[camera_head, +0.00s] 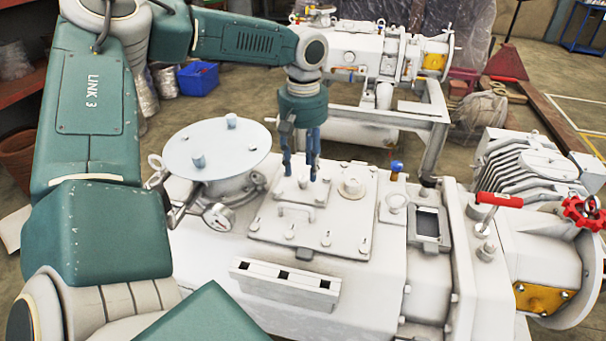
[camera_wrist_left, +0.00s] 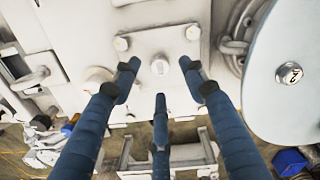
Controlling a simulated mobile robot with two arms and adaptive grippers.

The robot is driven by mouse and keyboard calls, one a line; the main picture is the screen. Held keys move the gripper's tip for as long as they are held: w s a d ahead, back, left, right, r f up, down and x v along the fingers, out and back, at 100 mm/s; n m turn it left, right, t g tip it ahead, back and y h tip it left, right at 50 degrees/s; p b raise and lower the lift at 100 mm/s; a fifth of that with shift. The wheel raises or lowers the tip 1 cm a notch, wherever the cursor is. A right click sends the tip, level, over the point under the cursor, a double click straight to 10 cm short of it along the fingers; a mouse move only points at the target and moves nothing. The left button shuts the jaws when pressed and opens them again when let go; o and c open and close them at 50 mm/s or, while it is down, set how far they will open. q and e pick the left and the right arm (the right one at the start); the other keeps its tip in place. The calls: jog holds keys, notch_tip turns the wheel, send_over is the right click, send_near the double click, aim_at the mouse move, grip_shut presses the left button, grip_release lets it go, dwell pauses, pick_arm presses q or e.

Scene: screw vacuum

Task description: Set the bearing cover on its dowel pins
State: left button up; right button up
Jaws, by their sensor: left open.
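A small pale plate (camera_head: 300,192) lies on the white housing in the head view; I cannot tell for certain whether it is the bearing cover. In the left wrist view a pale plate (camera_wrist_left: 140,48) has a round central knob (camera_wrist_left: 160,67) and bolt heads at two visible corners. My left gripper (camera_head: 303,172) points down over the small plate, its blue fingers open. In the left wrist view the three fingers of this gripper (camera_wrist_left: 160,78) spread around the knob, with visible gaps. I cannot make out the dowel pins. My right gripper is not in view.
A bar with square holes (camera_head: 285,281) lies in front. Another machine (camera_head: 375,55) stands behind.

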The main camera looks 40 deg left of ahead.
aim_at(303, 178)
pick_arm(q)
notch_tip(303, 178, down, 3)
jog(key=shift+s+r, duration=0.1)
jog(key=shift+r, duration=0.05)
jog(key=shift+f, duration=0.45)
jog(key=shift+c, duration=0.3)
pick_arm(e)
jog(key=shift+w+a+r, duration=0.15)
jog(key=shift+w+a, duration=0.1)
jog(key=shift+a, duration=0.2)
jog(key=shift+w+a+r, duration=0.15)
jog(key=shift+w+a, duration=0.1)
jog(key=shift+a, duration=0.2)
pick_arm(q)
grip_shut()
jog(key=shift+r, duration=0.15)
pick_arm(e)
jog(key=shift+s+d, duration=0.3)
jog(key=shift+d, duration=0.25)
pick_arm(q)
jog(key=shift+r, duration=0.1)
